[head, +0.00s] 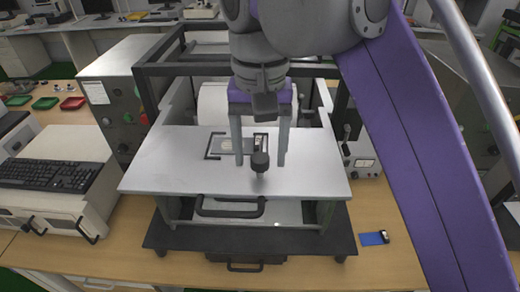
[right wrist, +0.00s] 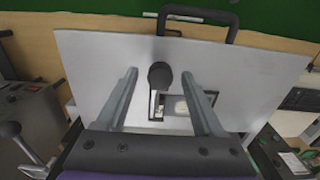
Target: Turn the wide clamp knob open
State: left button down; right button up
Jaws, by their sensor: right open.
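The clamp knob (head: 260,160) is a dark round knob on the light metal top plate (head: 310,170) of the test machine. In the right wrist view the knob (right wrist: 160,76) sits near the middle, beside a framed recess (right wrist: 205,100) in the plate. My right gripper (head: 260,165) points down over the plate, open, with one finger on each side of the knob. In the right wrist view a gap shows between the knob and each finger of the right gripper (right wrist: 160,73). I cannot tell the fingertips' exact height against the knob. My left gripper is not in view.
A dark handle (head: 230,210) sticks out at the plate's front edge. A black frame (head: 165,68) rises behind. Control boxes flank the machine. A keyboard (head: 50,175) lies at left, and a blue card (head: 372,239) lies on the wooden bench at right.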

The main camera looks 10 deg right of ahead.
grip_shut()
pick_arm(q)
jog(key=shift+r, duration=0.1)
pick_arm(e)
jog(key=n+p, duration=0.2)
jog(key=n, duration=0.2)
jog(key=shift+r, duration=0.15)
jog(key=n+p, duration=0.1)
jog(key=n, duration=0.3)
jog(key=shift+n, duration=0.4)
jog(key=n+p, duration=0.1)
jog(key=n, duration=0.3)
pick_arm(q)
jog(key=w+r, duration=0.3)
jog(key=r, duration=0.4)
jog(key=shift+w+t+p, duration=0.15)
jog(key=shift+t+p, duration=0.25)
jog(key=shift+p, duration=0.05)
pick_arm(e)
jog(key=shift+n, duration=2.5)
grip_release()
